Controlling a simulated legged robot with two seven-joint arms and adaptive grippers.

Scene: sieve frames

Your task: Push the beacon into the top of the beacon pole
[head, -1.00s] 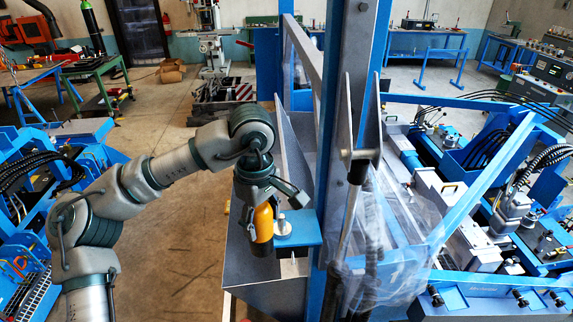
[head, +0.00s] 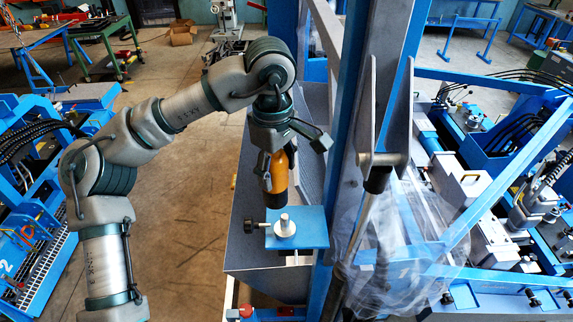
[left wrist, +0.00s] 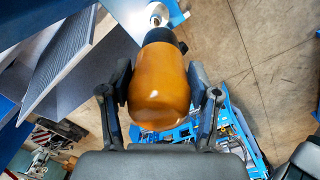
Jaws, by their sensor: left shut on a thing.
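The beacon is an orange dome (head: 281,171) with a black base (head: 273,189). My left gripper (head: 279,165) is shut on the orange dome, and its tilted black base points down. In the left wrist view the beacon (left wrist: 159,85) sits between both fingers, black end away from the palm. The beacon pole's silver top (head: 284,222) stands on a small blue plate (head: 312,229). It also shows in the left wrist view (left wrist: 157,14) just beyond the black base. The beacon appears above the pole top and apart from it in the head view. My right gripper is out of view.
A black knob (head: 249,226) sticks out left of the pole top. A tall blue post (head: 369,100) and plastic sheeting (head: 383,240) stand close on the right. A grey metal trough (head: 245,250) lies around the plate. Open floor (head: 185,235) is at the left.

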